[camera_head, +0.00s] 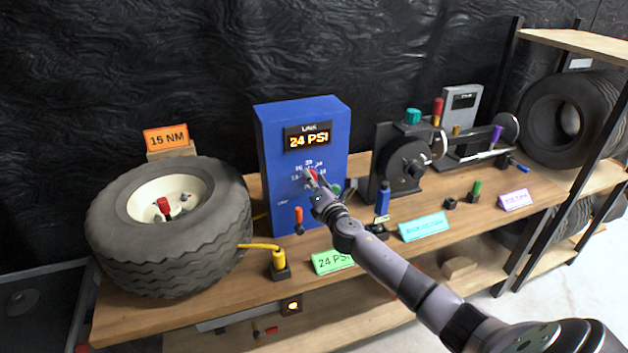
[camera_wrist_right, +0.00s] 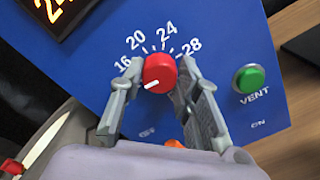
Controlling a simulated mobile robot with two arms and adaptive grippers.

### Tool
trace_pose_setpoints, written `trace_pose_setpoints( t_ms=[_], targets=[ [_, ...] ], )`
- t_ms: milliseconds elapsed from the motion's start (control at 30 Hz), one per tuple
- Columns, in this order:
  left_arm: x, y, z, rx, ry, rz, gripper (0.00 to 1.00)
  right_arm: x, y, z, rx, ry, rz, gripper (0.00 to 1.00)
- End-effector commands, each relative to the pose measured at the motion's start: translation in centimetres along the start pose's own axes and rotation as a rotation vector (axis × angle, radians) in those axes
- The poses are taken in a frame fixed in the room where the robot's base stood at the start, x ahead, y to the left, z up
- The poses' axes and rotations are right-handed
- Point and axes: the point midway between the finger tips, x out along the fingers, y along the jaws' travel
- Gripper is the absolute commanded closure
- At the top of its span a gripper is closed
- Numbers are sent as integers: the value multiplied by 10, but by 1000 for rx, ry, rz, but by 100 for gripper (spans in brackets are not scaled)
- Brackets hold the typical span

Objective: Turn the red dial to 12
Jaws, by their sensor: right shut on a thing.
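The red dial (camera_wrist_right: 160,70) sits on the front of the blue box (camera_head: 266,165), below a lit display (camera_head: 308,139) reading 24 PSI. My right gripper (camera_wrist_right: 163,83) is shut on the dial, one finger on each side. In the wrist view the dial's white mark points to the lower left, away from the visible numbers 16, 20, 24 and 28. No 12 can be read there; my left-hand finger covers part of the scale. In the head view my gripper hides much of the dial. My left gripper is not in view.
A green VENT button (camera_wrist_right: 249,78) is right of the dial. An orange-topped lever (camera_head: 299,214) is low on the box. A large tyre (camera_head: 120,240) lies left, and a yellow hose fitting (camera_head: 279,262) stands before the box. A black dial machine (camera_head: 398,165) stands right.

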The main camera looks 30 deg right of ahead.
Motion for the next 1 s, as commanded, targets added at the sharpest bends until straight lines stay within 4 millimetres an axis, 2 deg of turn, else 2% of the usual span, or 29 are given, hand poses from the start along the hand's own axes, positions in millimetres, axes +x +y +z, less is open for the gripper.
trace_pose_setpoints(
  t_ms=[300, 733, 767, 1000],
  targets=[
    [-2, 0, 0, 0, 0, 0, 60, 0, 0, -2, -86, 2, -1, 98],
    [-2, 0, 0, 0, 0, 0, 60, 0, -1, -2, -96, 3, -1, 98],
    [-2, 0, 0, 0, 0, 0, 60, 0, -1, -2, -96, 3, -1, 69],
    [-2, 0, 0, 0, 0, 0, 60, 0, 0, -1, -94, 2, -1, 53]
  ],
)
